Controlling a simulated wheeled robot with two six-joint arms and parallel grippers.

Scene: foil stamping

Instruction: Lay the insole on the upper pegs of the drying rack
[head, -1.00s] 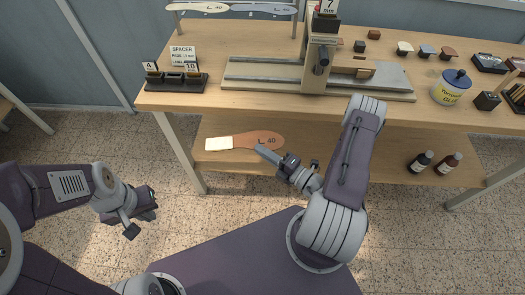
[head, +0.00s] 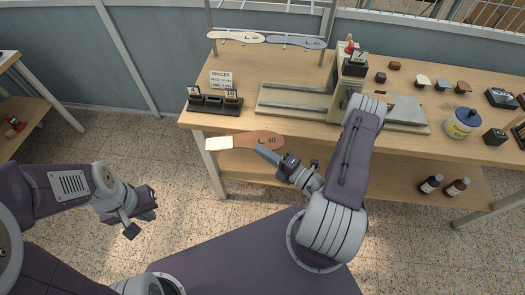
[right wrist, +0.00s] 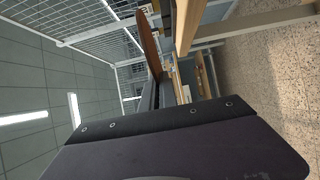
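The insole (head: 257,140) is brown with a pale end and a "40" mark. It shows edge-on in the right wrist view (right wrist: 150,45). My right gripper (head: 264,151) is shut on its edge and holds it in front of the bench's front edge. The drying rack (head: 212,38) stands at the bench's back left, its top cut off by the picture. A cream insole (head: 237,37) and a grey-blue insole (head: 297,42) lie on its visible level; no upper pegs show. My left gripper (head: 148,200) is low at the left, away from everything; its finger gap is unclear.
A black spacer holder with a sign (head: 221,80) stands at the bench's front left. The stamping press (head: 350,90) is right of it. A glue jar (head: 461,123) and small blocks stand further right. Two bottles (head: 431,184) are on the lower shelf.

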